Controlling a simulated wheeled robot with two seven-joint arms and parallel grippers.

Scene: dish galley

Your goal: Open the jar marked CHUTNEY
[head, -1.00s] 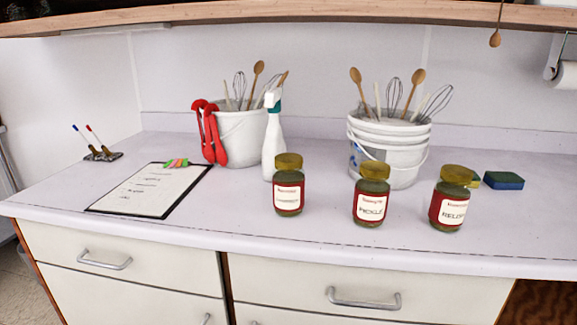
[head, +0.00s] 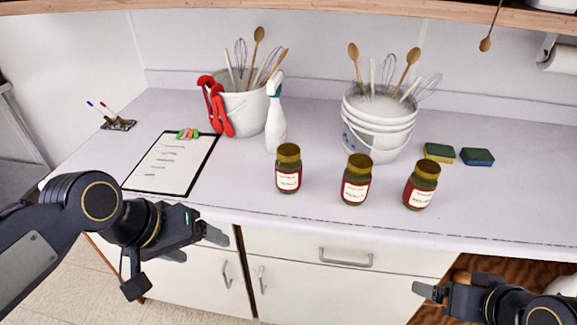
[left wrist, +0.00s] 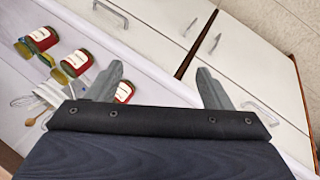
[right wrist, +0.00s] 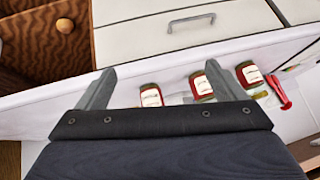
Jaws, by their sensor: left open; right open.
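Three glass jars with gold lids and red-and-white labels stand upright in a row on the counter: a left jar (head: 288,170), a middle jar (head: 356,180) and a right jar (head: 421,186). All lids are on. Labels are too small to read now; earlier, the middle one reads PICKLE, the right one seems to read RELISH, and the left one is blurred. My left gripper (head: 200,245) is open and empty before the counter's front edge, left of the jars. My right gripper (head: 440,283) is open and empty, lower right, before the edge.
A clipboard (head: 172,165) lies on the left. Behind the jars stand a spray bottle (head: 275,125), a utensil bucket with red tongs (head: 243,112) and stacked white buckets (head: 378,128). Sponges (head: 477,157) lie at right. The counter in front of the jars is clear.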

